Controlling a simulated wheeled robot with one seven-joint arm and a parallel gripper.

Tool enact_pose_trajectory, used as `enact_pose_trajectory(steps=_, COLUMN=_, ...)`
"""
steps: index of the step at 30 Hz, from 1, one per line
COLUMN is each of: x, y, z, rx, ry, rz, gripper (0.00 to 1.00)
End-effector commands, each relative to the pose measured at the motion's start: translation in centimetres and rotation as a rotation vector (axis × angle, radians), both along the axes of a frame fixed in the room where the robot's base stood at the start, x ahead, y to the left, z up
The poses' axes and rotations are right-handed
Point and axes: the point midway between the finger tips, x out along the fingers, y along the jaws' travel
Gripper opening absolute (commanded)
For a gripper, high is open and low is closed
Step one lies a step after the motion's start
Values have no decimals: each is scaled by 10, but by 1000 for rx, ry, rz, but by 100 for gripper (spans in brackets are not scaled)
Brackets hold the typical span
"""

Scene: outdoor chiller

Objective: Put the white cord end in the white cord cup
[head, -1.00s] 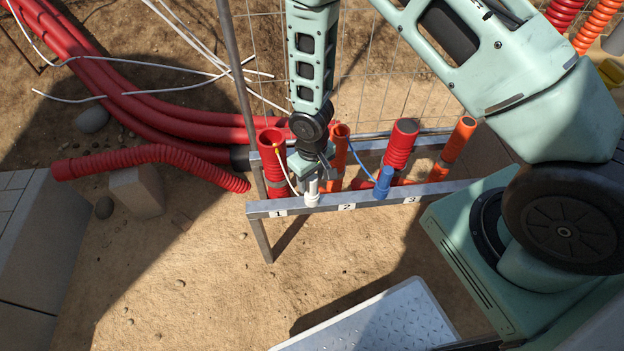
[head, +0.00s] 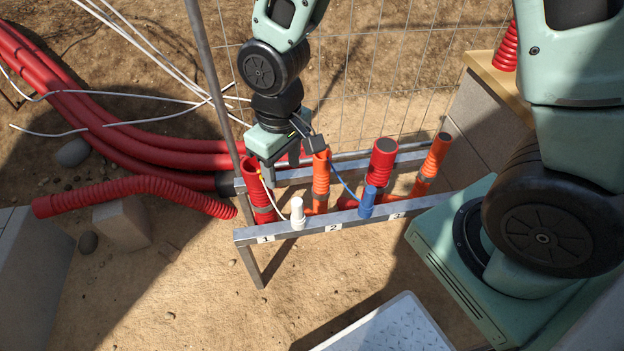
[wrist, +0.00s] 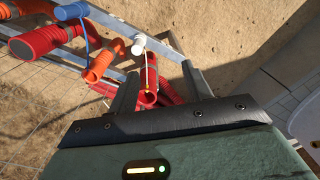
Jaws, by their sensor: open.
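The white cord end (head: 297,207) stands upright in the white cord cup (head: 298,224), on the front rail beside label 1. Its thin white cord (head: 270,190) runs back into the red corrugated tube (head: 251,172), with a yellow band near the tube mouth. In the wrist view the white cord end (wrist: 139,40) shows beyond the fingertips. My gripper (head: 280,174) is open and empty, behind and above the white cord end and clear of it. In the wrist view my gripper's fingers (wrist: 158,72) are apart, with the red tube beneath them.
A blue cord end (head: 369,196) stands in a blue cup by label 2. Orange (head: 321,180) and red (head: 383,160) tubes rise behind the front rail (head: 340,218). A wire fence and thick red pipes (head: 150,140) lie behind.

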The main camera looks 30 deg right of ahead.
Motion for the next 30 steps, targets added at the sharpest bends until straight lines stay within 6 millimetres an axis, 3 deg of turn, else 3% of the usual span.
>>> enact_pose_trajectory(steps=1, x=-16, y=7, z=24, rx=8, ry=-11, rz=32, gripper=50)
enact_pose_trajectory(steps=6, x=-78, y=17, z=78, rx=18, ry=-11, rz=138, gripper=50)
enact_pose_trajectory(steps=12, x=-130, y=15, z=107, rx=19, ry=-10, rz=223, gripper=50)
enact_pose_trajectory(steps=17, x=-144, y=13, z=113, rx=18, ry=-7, rz=246, gripper=50)
enact_pose_trajectory(steps=26, x=-144, y=13, z=113, rx=19, ry=-5, rz=246, gripper=50)
enact_pose_trajectory(steps=30, x=-143, y=14, z=127, rx=19, ry=-6, rz=245, gripper=50)
